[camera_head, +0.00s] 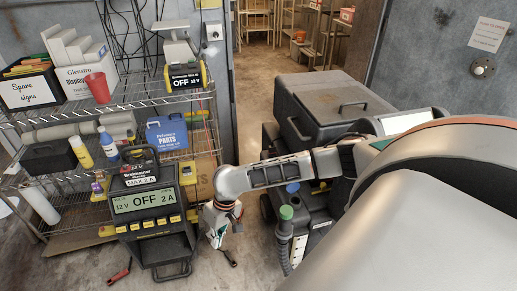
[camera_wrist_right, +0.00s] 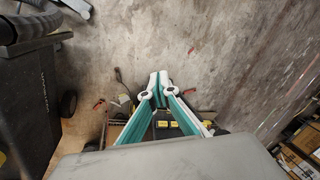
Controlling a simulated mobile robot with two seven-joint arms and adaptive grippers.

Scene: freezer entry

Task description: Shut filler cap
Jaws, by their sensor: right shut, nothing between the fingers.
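A grey floor-cleaning machine (camera_head: 340,105) stands at the centre right of the head view. On its near side are a small round blue cap (camera_head: 293,187) and a green cap (camera_head: 286,212) on top of a ribbed grey hose. I cannot tell which of them is the filler cap, or whether it stands open. My right gripper (camera_head: 219,238) hangs left of the machine, pointing down and apart from both caps. In the right wrist view its white and green fingers (camera_wrist_right: 159,76) are closed together with nothing between them. My left gripper is not in view.
A wire shelf (camera_head: 75,115) with signs, bottles and boxes stands at the left. A black battery charger (camera_head: 150,215) reading OFF stands on the floor left of my right gripper. Red-handled clamps (camera_head: 119,275) lie on the floor. A doorway opens behind, with bare floor before it.

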